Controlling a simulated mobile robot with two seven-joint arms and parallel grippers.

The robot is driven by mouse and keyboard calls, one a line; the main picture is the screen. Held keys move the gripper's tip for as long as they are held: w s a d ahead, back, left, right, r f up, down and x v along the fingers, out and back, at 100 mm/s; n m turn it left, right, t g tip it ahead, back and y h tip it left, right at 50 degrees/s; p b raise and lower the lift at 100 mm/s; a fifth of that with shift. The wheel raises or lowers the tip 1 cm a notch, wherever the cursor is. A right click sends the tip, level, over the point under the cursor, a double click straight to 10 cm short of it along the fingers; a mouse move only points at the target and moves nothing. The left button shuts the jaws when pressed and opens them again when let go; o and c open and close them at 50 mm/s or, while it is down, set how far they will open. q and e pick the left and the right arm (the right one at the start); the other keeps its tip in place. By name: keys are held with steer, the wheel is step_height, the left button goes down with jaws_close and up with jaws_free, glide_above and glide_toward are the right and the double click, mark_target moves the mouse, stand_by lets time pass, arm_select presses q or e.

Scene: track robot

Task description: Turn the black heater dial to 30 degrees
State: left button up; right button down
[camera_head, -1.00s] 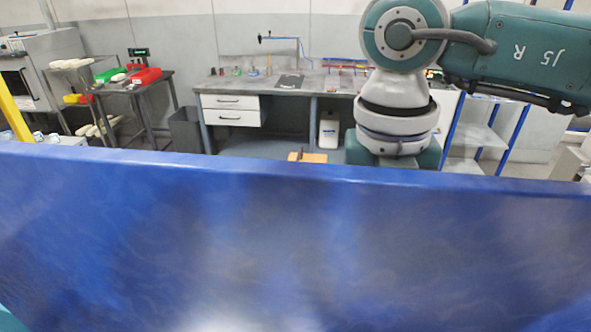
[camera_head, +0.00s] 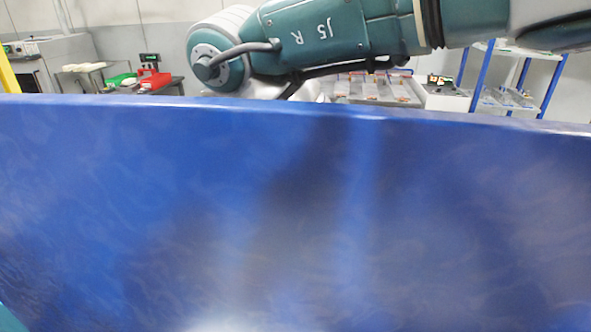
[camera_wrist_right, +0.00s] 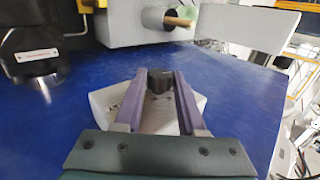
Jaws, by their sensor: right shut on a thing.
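The black heater dial (camera_wrist_right: 160,84) stands up between the fingertips of my right gripper (camera_wrist_right: 159,73) in the right wrist view. The two purple fingers are shut on it, one on each side. The pale grey heater body (camera_wrist_right: 104,100) lies beneath the fingers, partly covered by them. The dial's angle marks cannot be read. In the head view, my right arm crosses the top, and its gripper, the heater and the dial are hidden. My left gripper is not in view.
A blue surface (camera_head: 300,200) fills most of the head view and lies around the heater. A black-and-silver device (camera_wrist_right: 30,55) and a grey box (camera_wrist_right: 130,22) with a wooden-coloured peg stand beyond the heater. A blue-framed shelf (camera_head: 510,85) is in the background.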

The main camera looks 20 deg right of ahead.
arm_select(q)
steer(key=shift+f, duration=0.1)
arm_select(e)
steer(key=shift+h, duration=0.3)
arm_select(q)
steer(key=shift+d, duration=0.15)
arm_select(e)
steer(key=shift+c, duration=2.4)
jaws_free()
